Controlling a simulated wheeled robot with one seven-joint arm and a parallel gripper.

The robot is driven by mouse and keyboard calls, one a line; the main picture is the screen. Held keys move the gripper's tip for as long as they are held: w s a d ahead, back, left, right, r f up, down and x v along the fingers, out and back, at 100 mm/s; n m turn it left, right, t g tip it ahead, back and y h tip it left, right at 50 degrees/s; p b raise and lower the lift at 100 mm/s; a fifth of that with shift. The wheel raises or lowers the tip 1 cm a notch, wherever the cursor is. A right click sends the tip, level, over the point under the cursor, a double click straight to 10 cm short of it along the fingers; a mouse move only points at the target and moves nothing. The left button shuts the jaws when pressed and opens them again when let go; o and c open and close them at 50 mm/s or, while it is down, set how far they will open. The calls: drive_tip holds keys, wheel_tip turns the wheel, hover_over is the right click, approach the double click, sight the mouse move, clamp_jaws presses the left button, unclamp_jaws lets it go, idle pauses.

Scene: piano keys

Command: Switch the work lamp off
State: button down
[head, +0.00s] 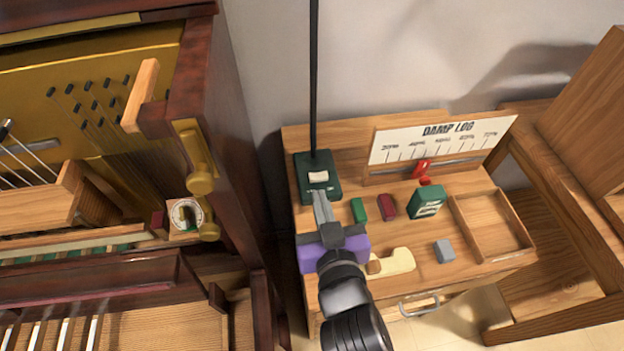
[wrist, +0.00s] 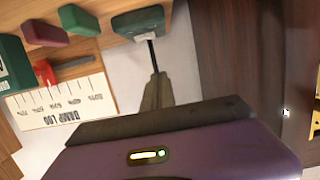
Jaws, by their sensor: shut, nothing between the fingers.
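The work lamp has a dark green base (head: 331,190) at the back left of the wooden bench, with a thin black stem (head: 313,80) rising out of the picture. A pale rocker switch (head: 318,176) sits on top of the base; its tilt is too small to tell. My gripper (head: 320,196) is shut and empty, its fingertips at the front edge of the base, just short of the switch; whether they touch is unclear. The wrist view shows the base (wrist: 138,24) at the top, beyond my narrow shut fingers (wrist: 158,80). The lamp's head is out of view.
A green block (head: 359,210), a dark red block (head: 387,207) and a green box (head: 427,203) stand right of my gripper. The piano case (head: 215,120) rises close on the left.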

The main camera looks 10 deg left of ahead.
hover_over(312, 182)
drive_tip(key=s, duration=0.2)
wheel_tip(312, 182, down, 2)
drive_tip(key=shift+s+d+p, duration=0.1)
drive_tip(key=shift+p, duration=0.35)
drive_tip(key=f, duration=0.3)
drive_tip(key=shift+w+f, duration=0.15)
drive_tip(key=shift+w, duration=0.05)
drive_tip(key=shift+f, duration=0.5)
